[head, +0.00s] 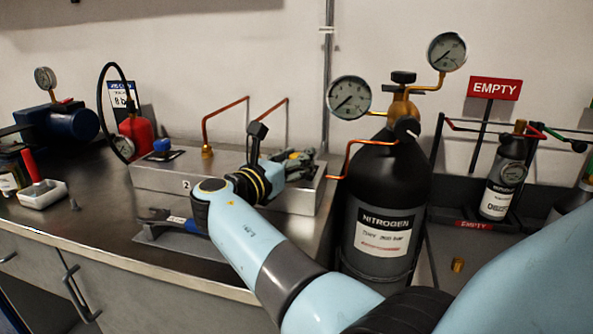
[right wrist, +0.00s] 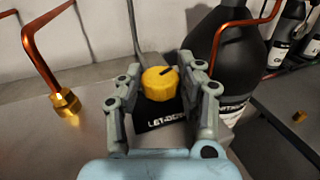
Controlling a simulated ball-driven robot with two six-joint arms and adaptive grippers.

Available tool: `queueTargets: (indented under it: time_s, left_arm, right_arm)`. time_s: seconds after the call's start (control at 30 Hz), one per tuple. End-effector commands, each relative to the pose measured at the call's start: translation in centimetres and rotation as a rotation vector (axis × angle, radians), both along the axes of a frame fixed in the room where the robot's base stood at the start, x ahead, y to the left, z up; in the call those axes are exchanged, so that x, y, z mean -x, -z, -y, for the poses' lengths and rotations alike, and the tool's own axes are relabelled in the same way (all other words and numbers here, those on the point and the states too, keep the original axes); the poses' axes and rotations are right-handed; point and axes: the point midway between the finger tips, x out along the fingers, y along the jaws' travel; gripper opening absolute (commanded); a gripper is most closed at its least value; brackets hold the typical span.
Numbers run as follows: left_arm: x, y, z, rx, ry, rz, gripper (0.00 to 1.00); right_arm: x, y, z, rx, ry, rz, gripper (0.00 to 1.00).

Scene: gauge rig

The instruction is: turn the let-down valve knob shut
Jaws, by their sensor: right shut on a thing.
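The yellow let-down valve knob (right wrist: 160,84) shows in the right wrist view, between the two fingers of my right gripper (right wrist: 159,73). It has a dark pointer line on top, slanting up to the right. A black label (right wrist: 164,115) reading "LET-DO…" lies in front of it, partly hidden by the gripper. My left gripper is not in view.
A black nitrogen cylinder (head: 385,190) with two gauges stands close to the right of the block. A copper pipe (head: 355,152) bends out toward the block. A blue-handled tool (head: 168,217) lies on a grey mat before the block. A red bottle (head: 138,135) stands at left.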

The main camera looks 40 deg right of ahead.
Motion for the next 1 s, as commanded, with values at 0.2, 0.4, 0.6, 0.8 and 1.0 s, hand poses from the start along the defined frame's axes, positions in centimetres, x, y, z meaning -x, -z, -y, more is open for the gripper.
queueTargets:
  time_s: [0.2, 0.4, 0.6, 0.8, 1.0]
  left_arm:
    - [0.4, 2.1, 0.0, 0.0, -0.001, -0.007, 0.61]
    - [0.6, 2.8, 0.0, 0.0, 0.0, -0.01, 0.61]
    - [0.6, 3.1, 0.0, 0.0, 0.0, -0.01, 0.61]
    - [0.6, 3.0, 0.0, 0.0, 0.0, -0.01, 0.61]
    - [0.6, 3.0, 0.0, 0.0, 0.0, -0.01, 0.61]
  right_arm:
    - [-0.3, 0.2, 0.0, 0.001, 0.122, 0.004, 0.04]
    - [-0.3, 0.0, 0.0, 0.001, 0.185, 0.004, 0.04]
    - [-0.3, -0.1, -0.1, 0.0, 0.209, 0.002, 0.04]
    - [-0.3, -0.1, -0.1, 0.0, 0.211, 0.002, 0.04]
    - [-0.3, -0.2, -0.1, 0.0, 0.21, 0.003, 0.42]
